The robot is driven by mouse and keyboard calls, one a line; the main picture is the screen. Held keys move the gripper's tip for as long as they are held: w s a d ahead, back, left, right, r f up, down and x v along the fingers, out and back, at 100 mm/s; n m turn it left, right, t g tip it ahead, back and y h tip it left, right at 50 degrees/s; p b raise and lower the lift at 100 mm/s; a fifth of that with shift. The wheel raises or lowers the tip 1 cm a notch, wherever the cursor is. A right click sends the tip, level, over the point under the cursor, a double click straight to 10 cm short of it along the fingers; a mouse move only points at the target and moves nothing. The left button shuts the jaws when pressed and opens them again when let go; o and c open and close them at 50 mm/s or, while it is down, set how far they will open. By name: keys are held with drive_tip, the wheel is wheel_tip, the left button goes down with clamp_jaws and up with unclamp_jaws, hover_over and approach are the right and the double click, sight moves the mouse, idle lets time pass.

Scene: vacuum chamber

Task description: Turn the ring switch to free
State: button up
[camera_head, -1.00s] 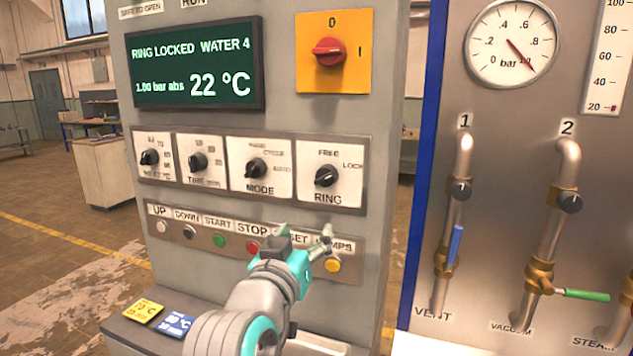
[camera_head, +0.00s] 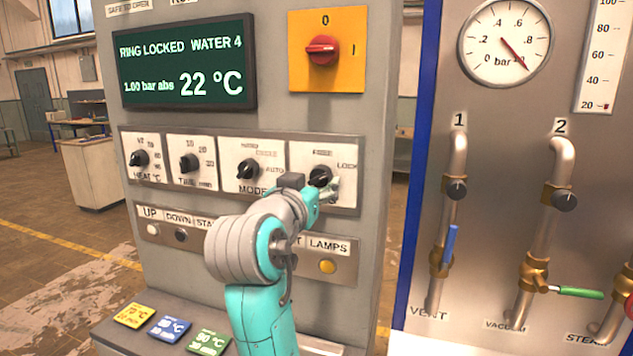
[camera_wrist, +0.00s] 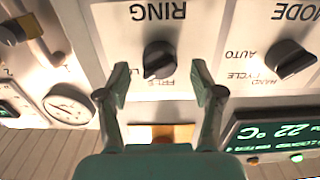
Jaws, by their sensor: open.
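The ring switch (camera_head: 320,176) is a black knob on a white plate with FREE above and LOCK at the upper right. In the head view my gripper (camera_head: 330,188) is at its lower right and covers the RING label. In the wrist view the ring switch (camera_wrist: 158,60) appears upside down, between the two open fingers of my gripper (camera_wrist: 160,82). There are gaps on both sides, and I see no finger touching the knob. The display (camera_head: 186,62) reads RING LOCKED, WATER 4, 1.00 bar abs and 22 °C.
The mode knob (camera_head: 248,168) sits just left of the ring switch. A red rotary switch (camera_head: 322,50) on a yellow plate is above. The push-button strip (camera_head: 342,252) is below, partly hidden by my arm. Pipes and valves (camera_head: 455,190) stand to the right.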

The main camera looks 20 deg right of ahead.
drive_tip(key=shift+x, duration=0.95)
drive_tip(key=c, duration=1.1)
drive_tip(key=shift+c, duration=0.2)
